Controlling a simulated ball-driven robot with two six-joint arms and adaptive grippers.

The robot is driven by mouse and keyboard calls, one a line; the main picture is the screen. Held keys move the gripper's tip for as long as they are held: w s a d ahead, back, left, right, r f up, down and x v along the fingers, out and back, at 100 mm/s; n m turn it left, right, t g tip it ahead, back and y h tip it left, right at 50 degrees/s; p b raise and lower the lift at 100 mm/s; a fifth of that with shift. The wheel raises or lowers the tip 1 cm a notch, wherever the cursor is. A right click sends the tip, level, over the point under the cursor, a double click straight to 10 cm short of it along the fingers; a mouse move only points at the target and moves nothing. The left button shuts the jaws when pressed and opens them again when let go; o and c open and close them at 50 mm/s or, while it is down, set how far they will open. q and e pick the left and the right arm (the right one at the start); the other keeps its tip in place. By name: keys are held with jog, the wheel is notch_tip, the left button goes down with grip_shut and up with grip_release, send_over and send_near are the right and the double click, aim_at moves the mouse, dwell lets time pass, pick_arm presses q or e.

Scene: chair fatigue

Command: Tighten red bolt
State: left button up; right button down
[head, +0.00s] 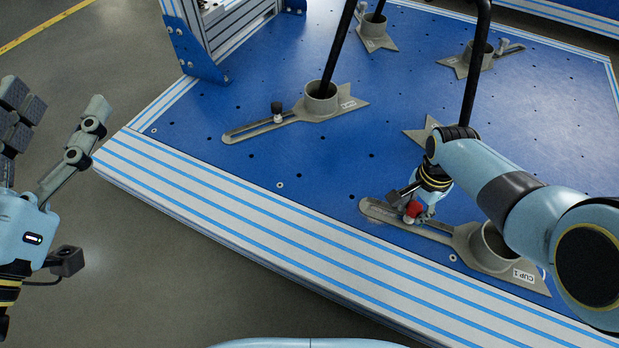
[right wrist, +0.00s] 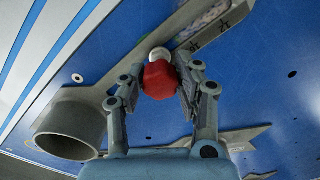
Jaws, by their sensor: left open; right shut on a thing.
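The red bolt (head: 413,209) sits at the slotted arm of the grey bracket labelled CUP-1 (head: 460,236), near the front edge of the blue platform. My right gripper (head: 410,208) is shut on the red bolt. In the right wrist view the red bolt (right wrist: 159,79) is between the two fingers, with a pale round tip beyond it at the slotted plate. The gripper partly hides the bolt in the head view. My left gripper (head: 55,130) is open and empty, off the platform over the floor at the left.
Several other grey cup brackets stand on the blue platform (head: 230,165), one with a black-knobbed bolt (head: 277,112). Black chair legs (head: 338,45) rise from some cups. A striped aluminium edge (head: 250,222) borders the platform. Floor is clear at the front left.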

dwell(0.3)
jog(key=shift+m, duration=0.8)
jog(key=shift+a+m, duration=0.1)
jog(key=shift+m, duration=1.1)
jog(key=c, duration=0.9)
grip_release()
